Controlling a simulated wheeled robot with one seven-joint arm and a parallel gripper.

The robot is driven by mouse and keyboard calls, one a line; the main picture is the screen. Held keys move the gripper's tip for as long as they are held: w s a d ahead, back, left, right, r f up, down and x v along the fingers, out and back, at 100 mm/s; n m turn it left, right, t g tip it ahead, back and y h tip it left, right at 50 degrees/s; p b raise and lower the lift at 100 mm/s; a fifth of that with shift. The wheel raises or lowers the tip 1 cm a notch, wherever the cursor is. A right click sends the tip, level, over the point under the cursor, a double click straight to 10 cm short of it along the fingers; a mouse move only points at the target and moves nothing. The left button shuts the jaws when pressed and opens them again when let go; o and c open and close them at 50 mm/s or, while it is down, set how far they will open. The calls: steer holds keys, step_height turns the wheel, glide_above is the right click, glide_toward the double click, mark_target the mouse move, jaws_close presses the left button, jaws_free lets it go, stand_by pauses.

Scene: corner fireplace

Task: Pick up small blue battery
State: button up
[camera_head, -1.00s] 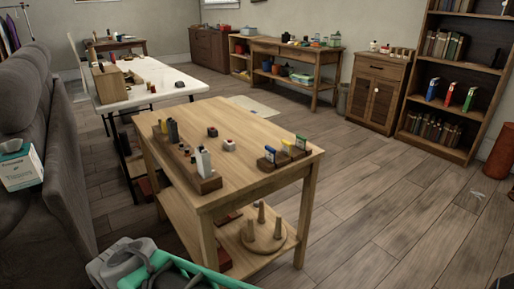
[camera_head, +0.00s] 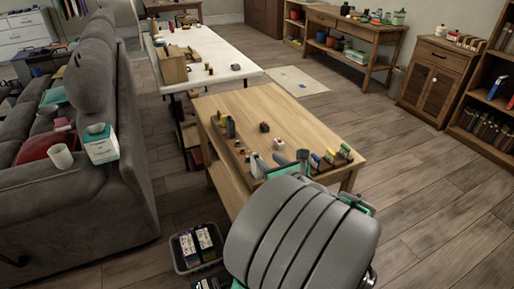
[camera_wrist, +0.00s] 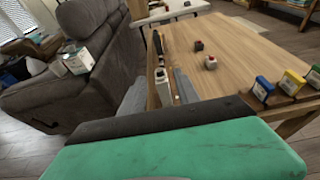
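A small blue block-like item, likely the blue battery (camera_head: 314,160), stands at the left end of a dark wooden holder on the near right part of the wooden table (camera_head: 262,105). A yellow item (camera_head: 330,155) stands beside it. In the wrist view the blue battery (camera_wrist: 262,88) has a pale label, with yellow (camera_wrist: 290,82) and green (camera_wrist: 314,76) ones to its right. My gripper (camera_wrist: 160,74) is open and empty, its two grey fingers apart at the table's near left side, left of the blue battery. In the head view my arm hides the table's near edge.
A wooden rack with dark and white upright items (camera_wrist: 161,76) stands near my fingers. A grey sofa (camera_head: 100,190) is at left, and a basket (camera_head: 185,255) is on the floor. Floor right of the table is clear.

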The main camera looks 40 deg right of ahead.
mark_target(258, 154)
steer(key=b+x, duration=0.1)
steer(key=x, duration=0.6)
steer(key=shift+w+a+f+b, duration=0.1)
steer(key=shift+a+f+b, duration=0.05)
steer(key=shift+f+b, duration=0.15)
steer(key=shift+r, duration=0.1)
jaws_close()
